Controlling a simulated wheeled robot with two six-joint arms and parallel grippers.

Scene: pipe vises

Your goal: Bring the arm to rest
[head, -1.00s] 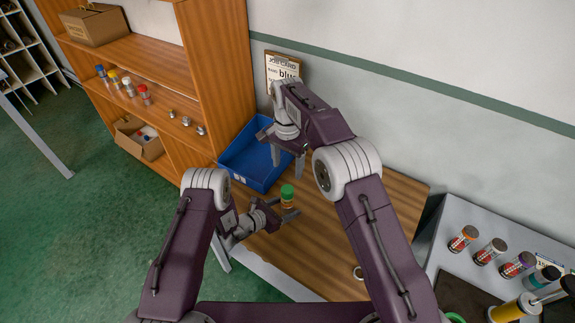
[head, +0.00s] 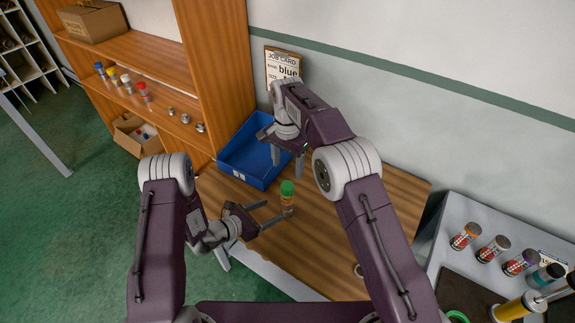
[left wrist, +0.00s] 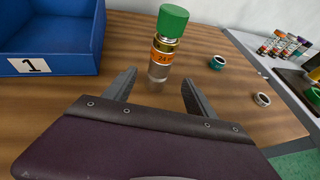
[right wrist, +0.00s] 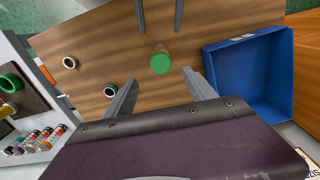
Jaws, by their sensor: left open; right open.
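My left gripper (head: 262,217) is open and empty, low over the wooden bench. A pipe piece with a green cap and an orange band (head: 287,197) stands upright on the bench, just beyond its fingertips. In the left wrist view the piece (left wrist: 162,50) stands ahead of the two spread fingers (left wrist: 155,90), apart from them. My right gripper (head: 288,160) is open and empty, pointing down above the bench beside the blue bin. In the right wrist view the green cap (right wrist: 161,62) shows beyond its fingers (right wrist: 162,92).
The blue bin (head: 237,172), labelled 1, stands at the back left of the bench (head: 335,220). Two small rings, one teal inside (left wrist: 217,62) and one pale (left wrist: 262,99), lie on the bench. Several capped pieces stand on the grey table (head: 447,213) at right. A job card (head: 284,68) reads blue.

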